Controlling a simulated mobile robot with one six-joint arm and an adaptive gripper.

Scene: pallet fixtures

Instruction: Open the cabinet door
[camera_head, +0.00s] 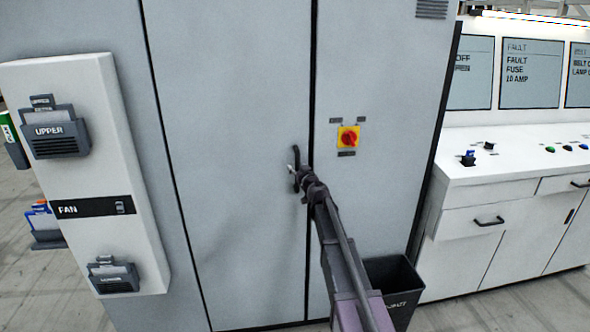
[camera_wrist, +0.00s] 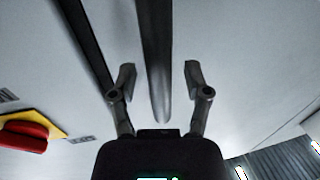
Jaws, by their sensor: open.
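The tall grey cabinet door (camera_head: 230,100) stands shut, with a dark seam along its right edge. A dark upright handle (camera_head: 296,158) sits on the door near that seam. My gripper (camera_head: 298,180) is at the handle, and its arm hides part of the door edge below. In the wrist view my gripper (camera_wrist: 159,82) has its two fingers apart, one on each side of the handle bar (camera_wrist: 154,40). A gap shows between each finger and the bar. The depth between fingertips and bar is hard to tell.
A red and yellow rotary switch (camera_head: 348,138) is on the panel right of the seam. A dark bin (camera_head: 395,272) stands low beside my arm. A white console (camera_head: 515,160) is at the right. A white FAN panel (camera_head: 85,180) with holders is at the left.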

